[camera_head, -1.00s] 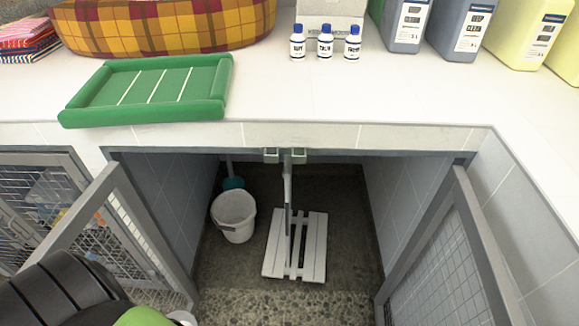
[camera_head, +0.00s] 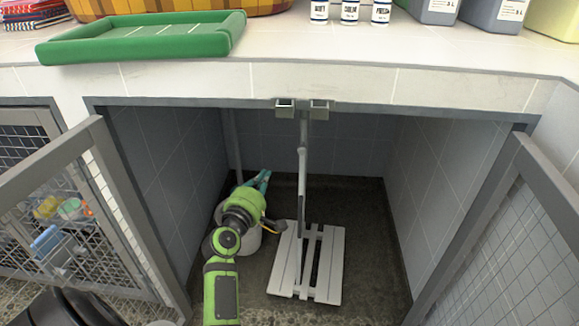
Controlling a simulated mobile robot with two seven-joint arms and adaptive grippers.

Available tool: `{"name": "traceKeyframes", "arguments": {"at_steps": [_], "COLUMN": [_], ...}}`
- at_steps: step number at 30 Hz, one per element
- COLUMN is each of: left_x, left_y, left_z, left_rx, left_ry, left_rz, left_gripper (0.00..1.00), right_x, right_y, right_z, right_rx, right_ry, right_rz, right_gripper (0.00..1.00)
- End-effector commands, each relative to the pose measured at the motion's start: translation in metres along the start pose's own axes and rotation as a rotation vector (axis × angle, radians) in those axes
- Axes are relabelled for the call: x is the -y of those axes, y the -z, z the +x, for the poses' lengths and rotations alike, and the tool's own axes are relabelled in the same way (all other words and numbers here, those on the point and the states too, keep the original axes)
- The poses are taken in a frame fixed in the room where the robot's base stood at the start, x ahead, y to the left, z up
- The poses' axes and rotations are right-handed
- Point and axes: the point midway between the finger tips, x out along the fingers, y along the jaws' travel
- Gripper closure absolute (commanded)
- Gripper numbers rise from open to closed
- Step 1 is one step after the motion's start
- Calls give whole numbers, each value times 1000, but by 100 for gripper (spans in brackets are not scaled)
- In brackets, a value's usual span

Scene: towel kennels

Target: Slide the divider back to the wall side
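The divider (camera_head: 302,170) is a thin grey upright panel seen nearly edge-on in the middle of the kennel opening, well away from both side walls. It stands below two small pale brackets (camera_head: 302,107) at the top edge of the opening. My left arm reaches into the kennel to the left of the divider. My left gripper (camera_head: 279,226), small and dark, points right toward the divider, with a visible gap between them. Its fingers are too small to tell open from shut. My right gripper is not in view.
A white slatted board (camera_head: 329,262) lies on the floor at the divider's foot. A pale bucket (camera_head: 247,243) is partly hidden behind my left arm, with a teal item (camera_head: 262,180) behind. Mesh doors stand open at left (camera_head: 145,235) and right (camera_head: 500,235).

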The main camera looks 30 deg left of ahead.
Motion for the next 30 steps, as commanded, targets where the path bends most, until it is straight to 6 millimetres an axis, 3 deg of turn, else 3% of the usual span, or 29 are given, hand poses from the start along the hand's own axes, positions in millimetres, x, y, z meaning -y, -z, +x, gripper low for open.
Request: {"name": "traceKeyframes", "arguments": {"at_steps": [11,18,30], "left_x": [1,1,1], "left_y": [0,-33,-40], "left_z": [82,87,88], "left_rx": [0,1,1], "left_ry": [-2,1,1], "left_rz": [2,2,5], "left_gripper": [100,100,100], "right_x": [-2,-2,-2], "right_y": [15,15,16], "right_z": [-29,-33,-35], "right_rx": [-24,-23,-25], "right_ry": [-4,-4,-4], "right_rz": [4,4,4], "right_gripper": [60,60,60]}}
